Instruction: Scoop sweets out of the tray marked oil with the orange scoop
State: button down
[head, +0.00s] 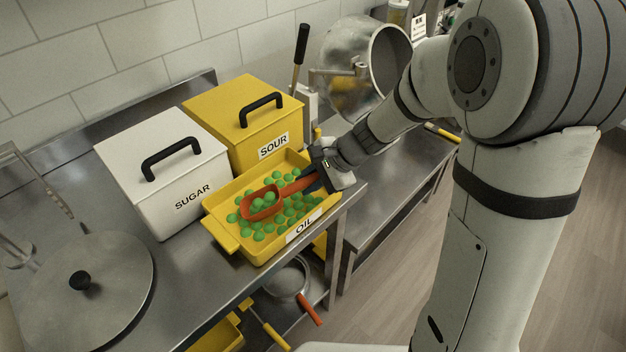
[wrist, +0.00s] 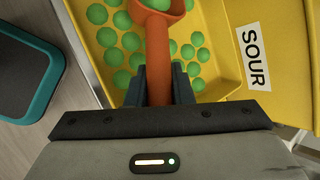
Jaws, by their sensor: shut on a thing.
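The yellow tray marked OIL (head: 238,256) stands at the front edge of the steel counter with many green round sweets (head: 297,211) in it. The orange scoop (head: 262,206) is in the tray among the sweets, and green sweets show in its bowl. My gripper (head: 310,178) is at the tray's right end, shut on the scoop's handle. In the wrist view my gripper (wrist: 158,92) holds the orange handle (wrist: 158,62) between its fingers. The scoop's bowl is partly cut off at the top there. Whether the bowl touches the tray's floor I cannot tell.
A white SUGAR box (head: 165,190) and a yellow SOUR box (head: 243,125) stand right behind the tray. A round steel lid (head: 85,290) lies at the left. A metal drum (head: 362,65) stands behind my arm. A lower shelf holds a sieve (head: 287,283).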

dwell(0.3)
jog(key=shift+w+d+r+m+g+y+p, duration=0.1)
jog(key=shift+d+r+y+p, duration=0.35)
jog(key=shift+r, duration=1.15)
jog(key=shift+w+d+r+m+g+y+p, duration=0.15)
jog(key=shift+r+y+p, duration=0.45)
jog(key=shift+r, duration=1.05)
jog(key=shift+w+d+r+m+g+y+p, duration=0.1)
jog(key=shift+d+r+y+p, duration=0.2)
jog(key=shift+r+p, duration=0.9)
jog(key=shift+r+b, duration=0.4)
